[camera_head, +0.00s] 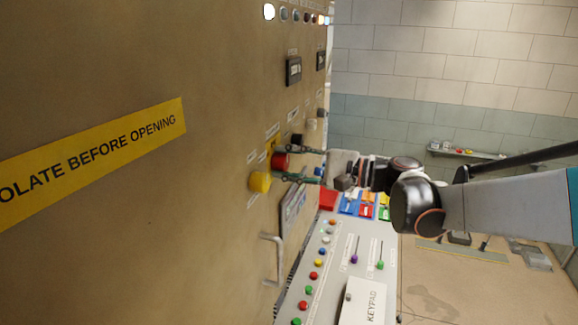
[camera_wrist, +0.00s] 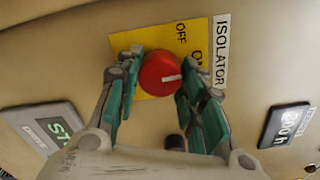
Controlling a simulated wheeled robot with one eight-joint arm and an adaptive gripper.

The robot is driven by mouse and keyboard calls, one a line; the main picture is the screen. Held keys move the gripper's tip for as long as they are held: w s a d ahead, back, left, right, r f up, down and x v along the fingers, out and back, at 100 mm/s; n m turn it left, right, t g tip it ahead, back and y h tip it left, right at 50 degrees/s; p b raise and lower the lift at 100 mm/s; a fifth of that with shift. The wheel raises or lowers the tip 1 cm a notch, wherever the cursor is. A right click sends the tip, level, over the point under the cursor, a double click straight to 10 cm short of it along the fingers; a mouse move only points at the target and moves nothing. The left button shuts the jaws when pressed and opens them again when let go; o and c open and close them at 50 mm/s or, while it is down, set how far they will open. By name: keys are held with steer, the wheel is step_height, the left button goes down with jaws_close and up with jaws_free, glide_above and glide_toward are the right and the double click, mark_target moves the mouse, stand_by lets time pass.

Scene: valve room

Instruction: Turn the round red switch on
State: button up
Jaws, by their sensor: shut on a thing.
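The round red switch (camera_wrist: 160,73) sits on a yellow plate (camera_wrist: 152,40) with OFF and ON marks, beside an ISOLATOR label (camera_wrist: 221,50). Its white pointer line lies toward the right in the wrist view, roughly toward the ON side. My gripper (camera_wrist: 158,80) has one green-padded finger on each side of the switch and is shut on it. In the head view the red switch (camera_head: 280,161) shows between the fingers of my gripper (camera_head: 290,163), with part of the yellow plate hidden.
A handle (camera_head: 273,258) sticks out of the cabinet. A console (camera_head: 330,270) with several coloured buttons and small levers stands nearby. Two display boxes (camera_wrist: 47,128) (camera_wrist: 287,124) flank the switch in the wrist view.

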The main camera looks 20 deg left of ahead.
steer(key=shift+m, duration=0.4)
steer(key=o, duration=1.1)
steer(key=shift+c, duration=0.2)
steer(key=d, duration=1.2)
steer(key=shift+s, duration=0.45)
